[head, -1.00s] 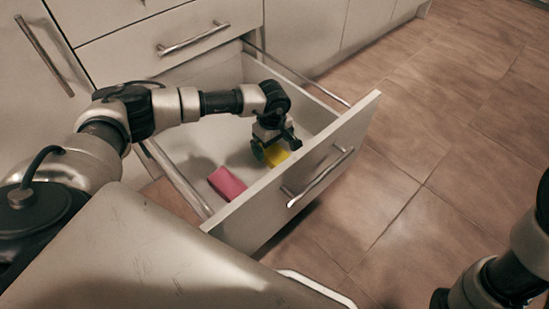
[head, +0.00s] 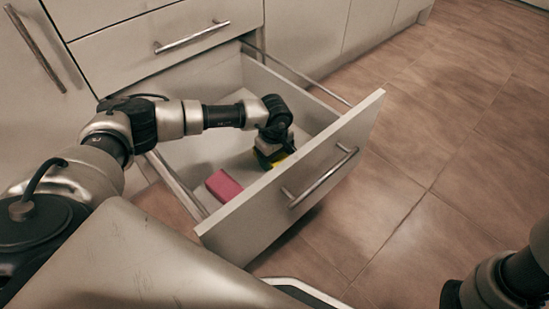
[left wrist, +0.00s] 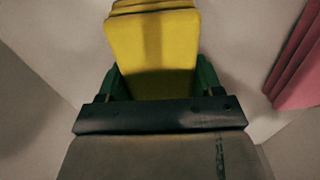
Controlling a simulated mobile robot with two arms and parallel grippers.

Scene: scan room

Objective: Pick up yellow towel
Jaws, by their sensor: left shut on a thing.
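The yellow towel (head: 281,160) is in the open drawer, mostly hidden behind my left gripper in the head view. In the left wrist view the yellow towel (left wrist: 152,50) looks folded and lies between the two green fingers. My left gripper (head: 268,160) reaches down into the drawer and is shut on the towel; it also shows in the left wrist view (left wrist: 158,85). I cannot tell whether the towel is off the drawer floor. My right arm shows at the lower right of the head view, but its fingers are not visible.
A pink folded cloth (head: 223,186) lies in the drawer to the left of the towel; it also shows in the left wrist view (left wrist: 298,65). The drawer front (head: 300,178) with its bar handle stands close to my left gripper. The tiled floor (head: 440,150) to the right is clear.

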